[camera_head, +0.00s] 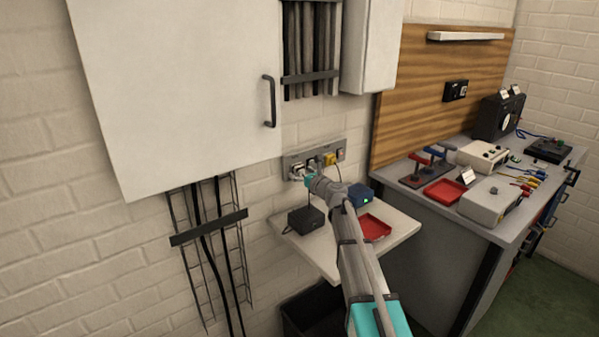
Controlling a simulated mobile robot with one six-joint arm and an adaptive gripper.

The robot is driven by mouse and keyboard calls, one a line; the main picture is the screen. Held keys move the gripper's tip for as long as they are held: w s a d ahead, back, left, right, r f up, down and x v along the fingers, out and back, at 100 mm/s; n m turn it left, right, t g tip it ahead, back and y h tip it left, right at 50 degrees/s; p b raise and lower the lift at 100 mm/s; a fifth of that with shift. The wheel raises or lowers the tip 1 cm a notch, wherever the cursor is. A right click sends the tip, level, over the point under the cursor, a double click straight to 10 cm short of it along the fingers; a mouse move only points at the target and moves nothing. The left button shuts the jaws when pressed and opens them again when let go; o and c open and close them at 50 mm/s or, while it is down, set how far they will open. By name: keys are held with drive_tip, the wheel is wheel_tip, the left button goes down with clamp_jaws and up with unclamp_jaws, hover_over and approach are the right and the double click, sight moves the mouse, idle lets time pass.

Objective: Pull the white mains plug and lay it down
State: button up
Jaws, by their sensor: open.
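A grey socket strip (303,155) is fixed to the brick wall above a small white shelf. A white plug (296,173) appears to sit at its left end, small and partly hard to make out. My gripper (306,179) is just in front of the strip's left part, close to the white plug. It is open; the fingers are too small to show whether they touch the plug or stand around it. The arm comes up from the bottom right and hides part of the shelf.
The white shelf (398,243) holds a black box (305,219), a blue device (361,194) with a green light, and a red tray (376,226). A yellow plug (329,160) is in the strip. A cabinet (185,85) hangs at left; a workbench (400,189) stands at right.

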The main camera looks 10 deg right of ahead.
sight(303, 174)
idle(0.5)
clamp_jaws()
idle(0.3)
drive_tip(key=shift+s+d, duration=0.1)
drive_tip(key=shift+s, duration=0.1)
drive_tip(key=shift+s+d, duration=0.35)
drive_tip(key=shift+s, duration=0.25)
drive_tip(key=shift+s+d, duration=0.15)
drive_tip(key=shift+s, duration=0.15)
drive_tip(key=shift+s+d, duration=0.15)
drive_tip(key=shift+s, duration=0.2)
drive_tip(key=shift+s+d, duration=0.2)
drive_tip(key=shift+s, duration=0.1)
drive_tip(key=shift+v, duration=1)
